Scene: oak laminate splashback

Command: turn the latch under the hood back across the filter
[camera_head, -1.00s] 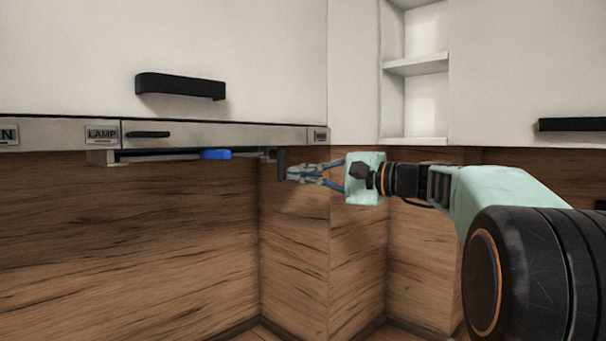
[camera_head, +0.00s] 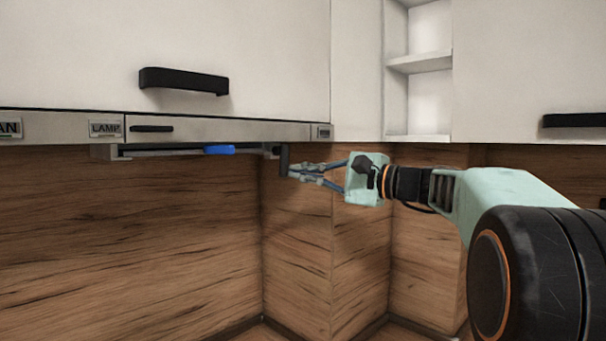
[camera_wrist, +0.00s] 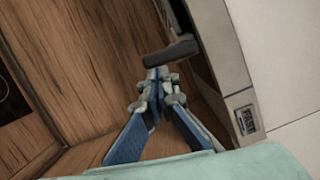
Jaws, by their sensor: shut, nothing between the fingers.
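The latch (camera_head: 284,160) is a small dark piece hanging below the hood's underside, at the right end of the filter. It shows in the wrist view as a dark grey bar (camera_wrist: 172,52) sticking out from the hood's edge. The filter (camera_head: 165,153) is a thin panel under the hood with a blue tab (camera_head: 219,150); its face is mostly hidden at this angle. My gripper (camera_head: 293,172) is shut and empty, its fingertips immediately right of the latch. In the wrist view the fingertips (camera_wrist: 157,76) lie close to the bar; I cannot tell whether they touch it.
The hood's front strip (camera_head: 230,131) and white cabinet (camera_head: 230,40) are directly above. The wood splashback (camera_head: 150,220) runs behind and turns a corner behind my gripper. Open shelves (camera_head: 420,63) stand upper right. The space below my gripper is clear.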

